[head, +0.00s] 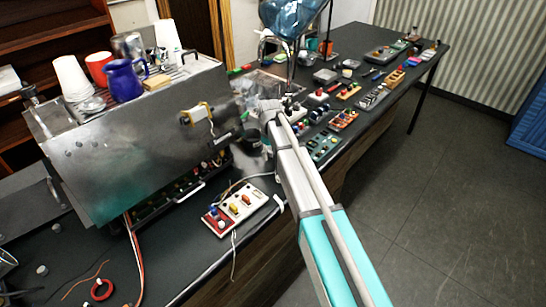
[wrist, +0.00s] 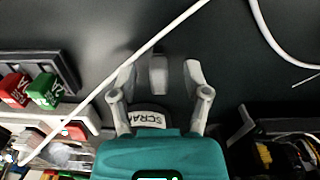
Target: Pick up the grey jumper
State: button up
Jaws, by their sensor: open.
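A small grey rounded block (wrist: 158,83), which looks like the grey jumper, shows between the fingers in the wrist view, over a dark surface. I cannot tell its height or whether a finger touches it. My gripper (wrist: 160,71) is open, with one finger on each side of the block and a gap on both sides. In the head view my arm reaches over the bench beside the metal brewer, and its end hides the spot below it. I cannot pick out the grey jumper there.
A white cable (wrist: 150,43) crosses close to the left finger. A label reading "SCRAP" (wrist: 150,119) lies just in front of the palm. Red (wrist: 14,89) and green (wrist: 44,90) blocks stand at left.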

aim_at(270, 152)
grip_shut()
jog(key=shift+r, duration=0.15)
dwell(0.4)
notch_tip(270, 152, up, 3)
jog(key=p, duration=0.3)
jog(key=s+d+r+p, duration=0.2)
jog(key=s+r+p, duration=0.7)
jog(key=s, duration=0.4)
jog(key=shift+s+r+p, duration=0.35)
jog(key=shift+s+p, duration=0.05)
jog(key=shift+p, duration=0.1)
jog(key=shift+f, duration=0.15)
